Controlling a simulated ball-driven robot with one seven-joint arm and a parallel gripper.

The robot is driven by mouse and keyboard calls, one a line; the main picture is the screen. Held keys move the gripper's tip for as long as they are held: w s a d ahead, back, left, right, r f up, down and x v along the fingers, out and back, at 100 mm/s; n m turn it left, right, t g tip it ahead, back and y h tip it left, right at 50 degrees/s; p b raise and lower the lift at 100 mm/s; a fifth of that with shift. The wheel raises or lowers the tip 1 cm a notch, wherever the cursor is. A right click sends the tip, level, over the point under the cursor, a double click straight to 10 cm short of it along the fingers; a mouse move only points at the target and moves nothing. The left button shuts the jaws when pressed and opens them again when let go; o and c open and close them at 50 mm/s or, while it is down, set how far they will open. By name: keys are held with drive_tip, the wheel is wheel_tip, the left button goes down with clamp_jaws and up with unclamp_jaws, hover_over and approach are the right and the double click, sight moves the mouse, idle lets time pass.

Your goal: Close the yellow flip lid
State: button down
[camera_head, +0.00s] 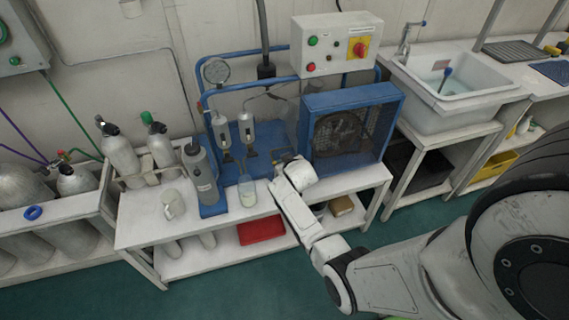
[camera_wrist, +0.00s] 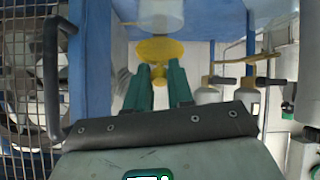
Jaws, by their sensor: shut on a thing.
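The yellow flip lid (camera_wrist: 160,48) is a round disc in the upper middle of the wrist view, just below a pale, translucent cylinder (camera_wrist: 161,14). A small yellow tab (camera_wrist: 160,72) extends from it towards me. My gripper (camera_wrist: 160,76) has two dark green fingers, with the tab between their tips, and it is shut on the lid. Whether the lid touches the cylinder I cannot tell. In the head view, my white wrist hides the lid and the fingertips, in front of the blue-framed bench unit.
A blue caged fan unit (camera_head: 345,135) stands close to the right of my wrist. A clear bottle (camera_head: 247,190) and a grey cylinder (camera_head: 200,175) stand to its left. A control box (camera_head: 336,45) is above. A red tray (camera_head: 262,231) lies on the lower shelf.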

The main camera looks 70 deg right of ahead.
drive_tip(key=shift+w+d+r, duration=0.15)
drive_tip(key=shift+w+r, duration=0.05)
drive_tip(key=shift+r, duration=0.2)
drive_tip(key=c, duration=1.3)
unclamp_jaws()
drive_tip(key=shift+c, duration=0.2)
drive_tip(key=o, duration=0.3)
drive_tip(key=shift+s+f, duration=0.15)
drive_tip(key=shift+f, duration=0.1)
drive_tip(key=p+v, duration=0.1)
drive_tip(key=v, duration=1)
drive_tip(key=shift+f, duration=0.1)
